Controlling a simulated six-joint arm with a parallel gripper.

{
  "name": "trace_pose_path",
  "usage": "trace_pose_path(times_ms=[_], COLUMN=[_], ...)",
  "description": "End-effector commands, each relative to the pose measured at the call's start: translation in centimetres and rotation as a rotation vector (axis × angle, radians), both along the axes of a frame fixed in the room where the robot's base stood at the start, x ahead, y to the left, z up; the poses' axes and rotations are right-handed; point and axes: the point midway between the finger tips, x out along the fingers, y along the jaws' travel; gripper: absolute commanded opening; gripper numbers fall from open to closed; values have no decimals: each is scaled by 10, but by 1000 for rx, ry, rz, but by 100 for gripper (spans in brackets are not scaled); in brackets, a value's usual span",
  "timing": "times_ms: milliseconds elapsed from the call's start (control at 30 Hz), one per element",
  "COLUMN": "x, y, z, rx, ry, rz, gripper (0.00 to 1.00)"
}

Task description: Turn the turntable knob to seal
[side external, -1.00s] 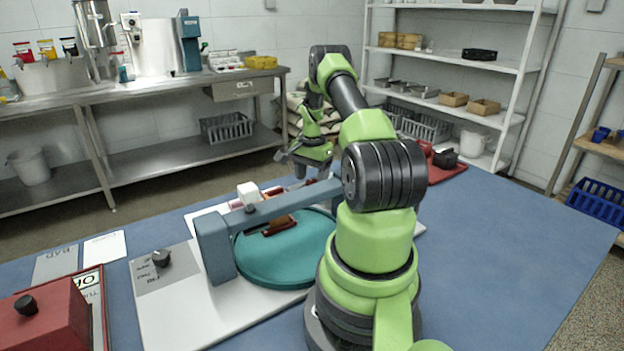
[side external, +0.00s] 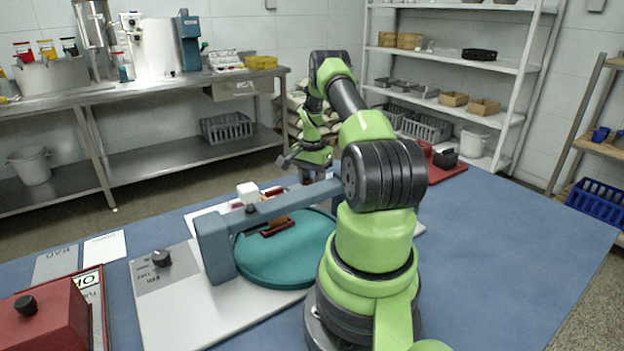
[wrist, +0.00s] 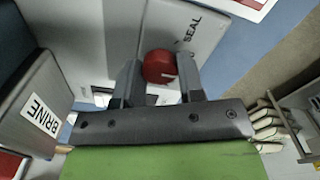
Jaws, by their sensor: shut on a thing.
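A red knob (wrist: 159,67) sits on a light panel in the wrist view, with the word SEAL (wrist: 188,28) printed on the panel to its upper right. My gripper (wrist: 160,78) has one finger on each side of the knob and is shut on it. In the side external view my gripper (side external: 304,160) is small, beyond the blue-grey beam, and the knob is hidden there. The teal turntable (side external: 275,265) lies under the beam, with a reddish-brown piece (side external: 278,227) on it.
The blue-grey beam (side external: 270,210) spans the turntable. A black knob (side external: 161,258) is on the white base at left. A red box (side external: 45,315) stands at the front left. A grey box labelled BRINE (wrist: 40,112) is left of my gripper.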

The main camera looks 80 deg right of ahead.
Motion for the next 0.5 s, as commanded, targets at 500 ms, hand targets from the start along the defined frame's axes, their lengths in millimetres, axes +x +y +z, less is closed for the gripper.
trace_pose_path(times_ms=[500], x=[0], y=[0], z=[0], rx=[1], ry=[0], rz=[396], gripper=[12])
